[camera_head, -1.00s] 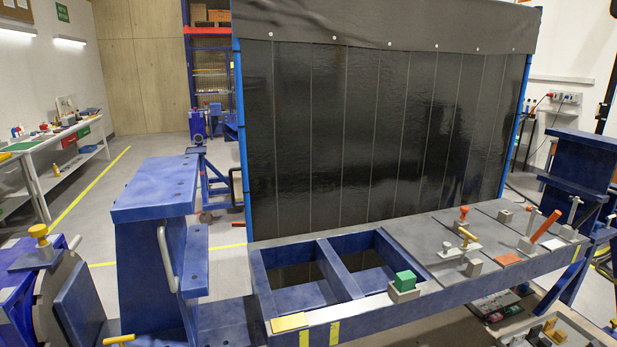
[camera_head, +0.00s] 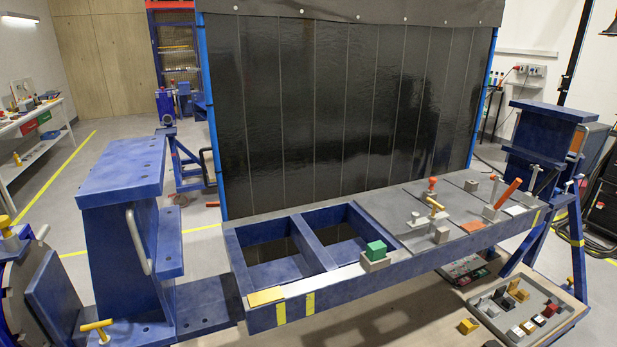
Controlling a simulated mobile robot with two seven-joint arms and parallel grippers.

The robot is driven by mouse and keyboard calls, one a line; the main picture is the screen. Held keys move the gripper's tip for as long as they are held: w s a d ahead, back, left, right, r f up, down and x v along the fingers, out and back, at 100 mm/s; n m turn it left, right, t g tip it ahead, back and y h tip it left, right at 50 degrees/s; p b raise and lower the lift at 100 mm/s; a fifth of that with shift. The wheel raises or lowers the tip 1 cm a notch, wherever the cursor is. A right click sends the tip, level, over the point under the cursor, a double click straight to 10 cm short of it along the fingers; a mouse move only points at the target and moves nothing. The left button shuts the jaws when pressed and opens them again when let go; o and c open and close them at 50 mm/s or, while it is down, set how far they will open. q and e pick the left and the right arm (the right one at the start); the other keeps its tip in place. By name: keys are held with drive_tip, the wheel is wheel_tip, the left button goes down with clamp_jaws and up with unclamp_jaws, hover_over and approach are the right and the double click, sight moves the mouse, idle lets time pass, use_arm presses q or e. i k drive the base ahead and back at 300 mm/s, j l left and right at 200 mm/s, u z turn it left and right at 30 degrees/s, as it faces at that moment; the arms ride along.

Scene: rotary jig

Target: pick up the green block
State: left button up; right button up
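The green block (camera_head: 376,249) sits on a grey holder (camera_head: 375,262) at the front edge of the blue jig frame (camera_head: 350,286), just right of its two open compartments. Its top and front faces show, and nothing covers it. Neither of my grippers is in view.
A blue pedestal (camera_head: 122,178) rises at the left. Below right, a tray (camera_head: 558,322) holds several small blocks, with a yellow block (camera_head: 468,326) beside it. A black curtain (camera_head: 340,110) hangs behind.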

sight(375, 251)
drive_tip(key=l+u, duration=0.1)
drive_tip(key=u, duration=0.5)
drive_tip(key=l+u, duration=0.4)
drive_tip(key=k+l+u, duration=0.1)
drive_tip(key=l+u, duration=0.3)
drive_tip(key=l, duration=0.15)
